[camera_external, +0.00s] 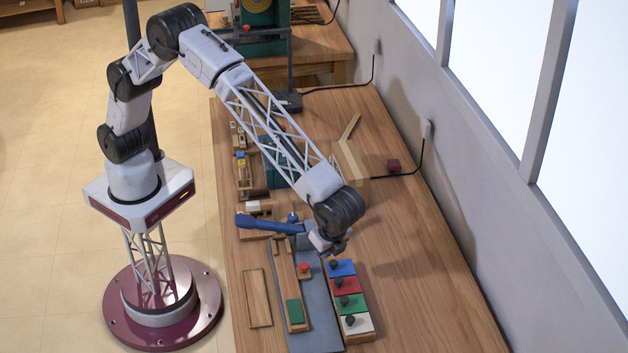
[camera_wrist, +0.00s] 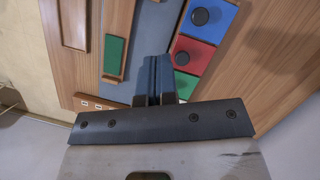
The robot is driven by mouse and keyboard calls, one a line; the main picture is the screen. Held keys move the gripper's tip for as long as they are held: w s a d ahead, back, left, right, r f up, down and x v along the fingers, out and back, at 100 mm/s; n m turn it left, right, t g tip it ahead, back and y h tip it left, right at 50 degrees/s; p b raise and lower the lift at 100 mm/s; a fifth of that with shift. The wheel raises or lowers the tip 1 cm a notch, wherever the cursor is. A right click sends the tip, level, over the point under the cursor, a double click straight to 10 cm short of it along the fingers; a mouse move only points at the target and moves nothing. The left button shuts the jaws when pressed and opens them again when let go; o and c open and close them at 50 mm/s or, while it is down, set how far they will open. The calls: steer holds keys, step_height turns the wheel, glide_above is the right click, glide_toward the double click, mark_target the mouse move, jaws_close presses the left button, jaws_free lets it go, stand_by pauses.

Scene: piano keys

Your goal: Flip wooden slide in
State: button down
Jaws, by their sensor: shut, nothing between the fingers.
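A long narrow wooden piece with raised edges and a green pad at one end (camera_external: 284,272) lies along the grey strip. It may be the slide; I cannot tell for sure. In the wrist view this wooden piece (camera_wrist: 121,22) is left of the fingers, its green pad toward them. A flat wooden panel (camera_external: 257,298) lies to its left; part of it shows in the wrist view (camera_wrist: 74,24). My gripper (camera_external: 329,250) is shut and empty, above the workbench near the blue key. In the wrist view its fingertips (camera_wrist: 155,62) are together over the grey strip, touching nothing I can make out.
Blue (camera_external: 341,268), red (camera_external: 346,285), green (camera_external: 350,305) and white (camera_external: 357,324) blocks with dark knobs stand right of the grey strip (camera_external: 315,320). A red button (camera_external: 303,267) and a blue-handled lever (camera_external: 268,224) are close by.

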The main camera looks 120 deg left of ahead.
steer(key=shift+w+d+f, duration=0.1)
steer(key=shift+w+d, duration=0.15)
steer(key=shift+w, duration=0.2)
steer(key=shift+w+d, duration=0.2)
steer(key=shift+w, duration=0.25)
steer(key=shift+f, duration=0.15)
glide_toward(308, 275)
steer(key=w+f, duration=0.2)
steer(key=f, duration=0.1)
steer(key=shift+w+d+f, duration=0.3)
steer(key=shift+w+d, duration=0.05)
steer(key=shift+d, duration=0.05)
steer(key=shift+s+a+f, duration=0.15)
steer(key=shift+s, duration=0.25)
steer(key=shift+s+a+f, duration=0.15)
steer(key=shift+s+f, duration=0.05)
steer(key=shift+s, duration=0.25)
steer(key=shift+s+a+f, duration=0.1)
steer(key=shift+s+a, duration=0.05)
steer(key=shift+s, duration=0.35)
steer(key=shift+s+a+f, duration=0.1)
steer(key=shift+s+a, duration=0.05)
steer(key=shift+s, duration=0.4)
